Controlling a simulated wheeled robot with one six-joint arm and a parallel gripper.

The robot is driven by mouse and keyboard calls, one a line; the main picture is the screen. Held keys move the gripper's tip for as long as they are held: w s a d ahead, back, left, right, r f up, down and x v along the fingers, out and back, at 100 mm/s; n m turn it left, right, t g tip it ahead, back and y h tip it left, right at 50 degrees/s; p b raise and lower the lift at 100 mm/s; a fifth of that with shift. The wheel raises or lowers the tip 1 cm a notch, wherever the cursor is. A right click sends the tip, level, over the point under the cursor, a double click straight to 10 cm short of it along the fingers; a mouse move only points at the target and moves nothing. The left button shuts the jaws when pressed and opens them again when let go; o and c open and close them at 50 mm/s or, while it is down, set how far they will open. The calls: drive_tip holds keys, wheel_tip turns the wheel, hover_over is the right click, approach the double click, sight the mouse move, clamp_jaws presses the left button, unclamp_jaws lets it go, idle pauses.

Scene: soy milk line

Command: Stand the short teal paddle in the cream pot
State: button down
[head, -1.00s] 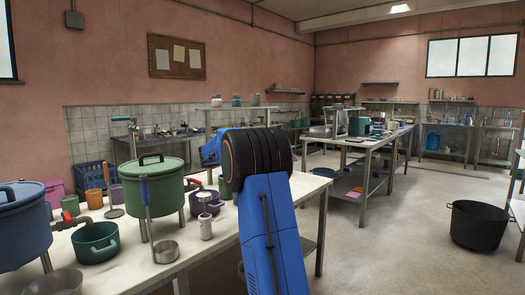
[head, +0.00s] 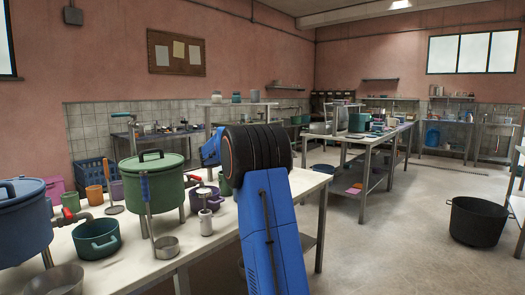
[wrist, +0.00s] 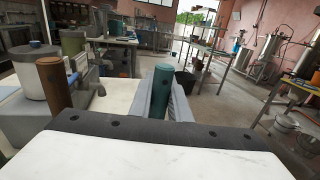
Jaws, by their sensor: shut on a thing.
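In the wrist view the teal paddle shows as an upright teal cylinder (wrist: 162,84) between the two grey fingers of my gripper (wrist: 164,103). The fingers are shut on it. Its lower part is hidden by the fingers and the gripper body, so its length is not clear. In the head view my blue and black arm hides the gripper and the paddle. A pale pot-like vessel (wrist: 33,75) stands at the left of the wrist view; I cannot tell if it is the cream pot. I see no sure cream pot in the head view.
A brown cylinder (wrist: 54,82) and a dark green one (wrist: 73,42) stand left of my gripper. The head view shows a large green pot (head: 168,180), a small teal pot (head: 97,238) and a purple pot (head: 215,201) on the white table. Open floor lies to the right.

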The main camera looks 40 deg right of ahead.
drive_tip(key=c, duration=1.6)
unclamp_jaws()
wheel_tip(320, 180, up, 10)
drive_tip(key=s+a+f+m+t+y, duration=0.2)
drive_tip(key=s+a+f+m+y, duration=0.3)
drive_tip(key=s+a+f, duration=0.6)
drive_tip(key=s+a+f+m+t+y, duration=0.2)
drive_tip(key=s+a+f+m+y, duration=0.4)
drive_tip(key=s+a+f, duration=0.6)
drive_tip(key=s+a+f+m+t+y, duration=0.3)
drive_tip(key=s+a+f, duration=0.8)
drive_tip(key=a, duration=1.7)
drive_tip(key=shift+s+a+f+m+y, duration=0.15)
drive_tip(key=shift+s+m+y, duration=0.35)
drive_tip(key=shift+s, duration=0.6)
drive_tip(key=shift+s+d+f+m+y, duration=0.1)
drive_tip(key=shift+s+m+y, duration=0.2)
drive_tip(key=shift+s+y, duration=0.6)
drive_tip(key=shift+s+a+f+m+y, duration=0.15)
drive_tip(key=shift+s+m+y, duration=0.25)
drive_tip(key=shift+s, duration=0.9)
